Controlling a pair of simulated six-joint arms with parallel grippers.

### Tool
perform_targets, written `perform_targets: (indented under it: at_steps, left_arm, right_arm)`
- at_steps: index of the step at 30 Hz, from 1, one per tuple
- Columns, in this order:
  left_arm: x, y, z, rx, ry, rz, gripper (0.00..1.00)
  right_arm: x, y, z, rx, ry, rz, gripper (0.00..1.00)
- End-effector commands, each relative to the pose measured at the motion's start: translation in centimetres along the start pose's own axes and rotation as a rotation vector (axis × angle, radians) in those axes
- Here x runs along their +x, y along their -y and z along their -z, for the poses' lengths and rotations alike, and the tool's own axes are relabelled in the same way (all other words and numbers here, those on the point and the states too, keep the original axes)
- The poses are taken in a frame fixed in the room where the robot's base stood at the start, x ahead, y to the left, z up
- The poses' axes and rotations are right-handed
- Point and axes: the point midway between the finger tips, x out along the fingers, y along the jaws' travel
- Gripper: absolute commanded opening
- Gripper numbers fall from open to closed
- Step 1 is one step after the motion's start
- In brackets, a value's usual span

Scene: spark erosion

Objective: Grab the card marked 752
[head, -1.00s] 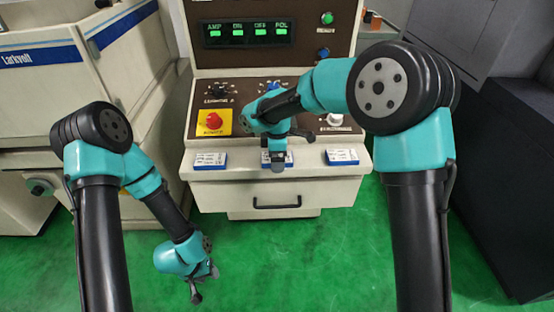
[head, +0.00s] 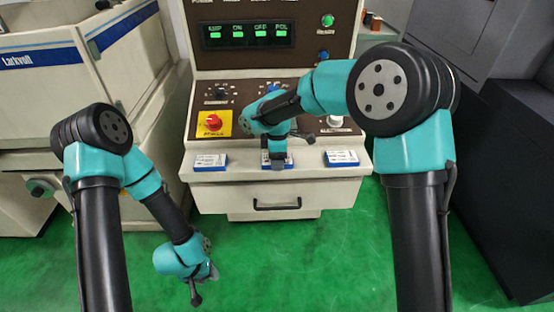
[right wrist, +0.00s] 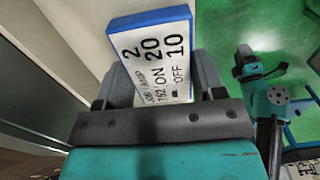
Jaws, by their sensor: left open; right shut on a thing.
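Three white cards with blue edges are in a row on the ledge of the machine's control panel. The left card (head: 210,162) and the right card (head: 341,158) lie flat and free. My right gripper (head: 277,162) is at the middle card (head: 266,158), shut on it and covering much of it. In the right wrist view this card (right wrist: 155,55) is between the fingers. Its print shows 2, ON 20, OFF 10 and a small job number that looks like 752, partly by the finger. My left gripper (head: 204,285) is open and empty, low over the floor.
Behind the cards are a red button on a yellow plate (head: 212,122), knobs and a green-lit display (head: 248,34). A drawer handle (head: 277,204) is below the ledge. Green floor is open in front.

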Motion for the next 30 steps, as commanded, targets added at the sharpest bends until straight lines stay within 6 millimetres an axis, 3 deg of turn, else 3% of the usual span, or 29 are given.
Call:
perform_targets:
  at_steps: [7,16,23,30]
  left_arm:
    - [0.0,0.0,0.0,0.000,0.000,0.000,0.43]
    - [0.0,0.0,0.0,0.000,0.000,0.000,0.43]
    - [0.0,0.0,0.0,0.000,0.000,0.000,0.43]
    - [0.0,0.0,0.0,0.000,0.000,0.000,0.43]
  right_arm:
    - [-0.9,0.0,0.0,0.001,-0.001,-0.002,0.38]
    - [-3.8,0.1,0.1,-0.001,-0.001,-0.002,0.38]
    - [-3.9,3.1,0.1,-0.002,0.000,-0.001,0.38]
    - [-4.4,8.4,0.4,-0.004,0.001,0.000,0.38]
